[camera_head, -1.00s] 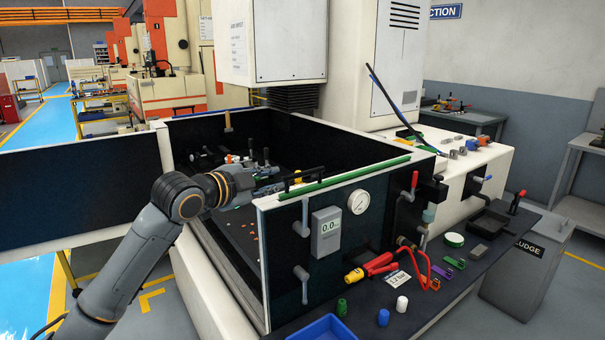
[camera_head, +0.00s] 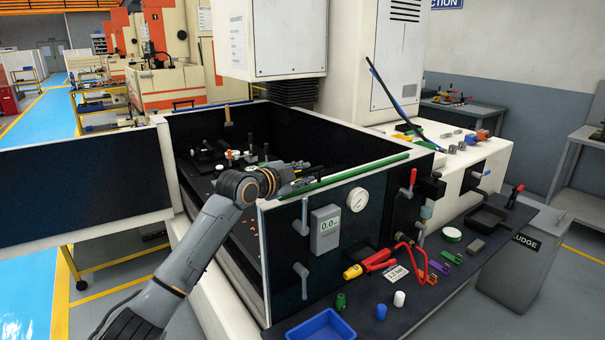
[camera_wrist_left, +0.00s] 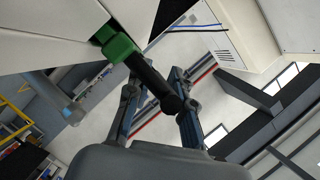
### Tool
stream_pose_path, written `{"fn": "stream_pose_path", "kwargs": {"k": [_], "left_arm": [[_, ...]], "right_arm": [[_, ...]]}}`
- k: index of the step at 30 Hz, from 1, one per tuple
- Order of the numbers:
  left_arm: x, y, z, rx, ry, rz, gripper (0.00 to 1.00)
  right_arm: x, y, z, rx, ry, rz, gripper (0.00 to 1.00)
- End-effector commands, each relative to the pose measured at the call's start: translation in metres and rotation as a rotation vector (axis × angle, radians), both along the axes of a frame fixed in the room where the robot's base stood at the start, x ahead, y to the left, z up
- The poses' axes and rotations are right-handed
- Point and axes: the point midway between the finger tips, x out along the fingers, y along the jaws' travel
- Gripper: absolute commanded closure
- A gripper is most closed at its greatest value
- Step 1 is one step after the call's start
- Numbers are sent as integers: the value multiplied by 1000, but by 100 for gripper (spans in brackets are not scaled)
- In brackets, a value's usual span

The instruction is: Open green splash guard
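The green splash guard shows as a dark front panel (camera_head: 340,205) with a green bar (camera_head: 355,172) along its top edge. It stands upright, closing the near side of the machine tank. My left gripper (camera_head: 303,174) is at the left part of that bar, partly hiding the handle there. In the left wrist view, a black bar handle (camera_wrist_left: 146,76) on a green mount (camera_wrist_left: 118,48) runs down to between the two fingers of my left gripper (camera_wrist_left: 156,92). The fingers are apart, one on each side of the handle end; contact cannot be told. My right gripper is not in view.
A gauge (camera_head: 357,200) and a digital display (camera_head: 325,231) sit on the panel front. Another dark panel (camera_head: 75,195) extends left of the tank.

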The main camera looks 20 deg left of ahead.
Motion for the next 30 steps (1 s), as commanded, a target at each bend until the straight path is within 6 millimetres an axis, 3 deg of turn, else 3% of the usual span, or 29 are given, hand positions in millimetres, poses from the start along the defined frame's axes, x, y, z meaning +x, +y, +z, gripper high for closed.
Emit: {"fn": "stream_pose_path", "kwargs": {"k": [3, 6, 16, 20, 30], "left_arm": [[0, 0, 0, 0, 0, 0, 80], [0, 0, 0, 0, 0, 0, 100], [0, 0, 5, 0, 0, -1, 100], [0, 0, 30, 0, -5, 0, 100], [0, 1, 116, -3, -12, 1, 100]], "right_arm": [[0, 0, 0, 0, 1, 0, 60], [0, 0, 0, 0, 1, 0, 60], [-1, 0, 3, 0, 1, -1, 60], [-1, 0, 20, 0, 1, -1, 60], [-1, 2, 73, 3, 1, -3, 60]]}}
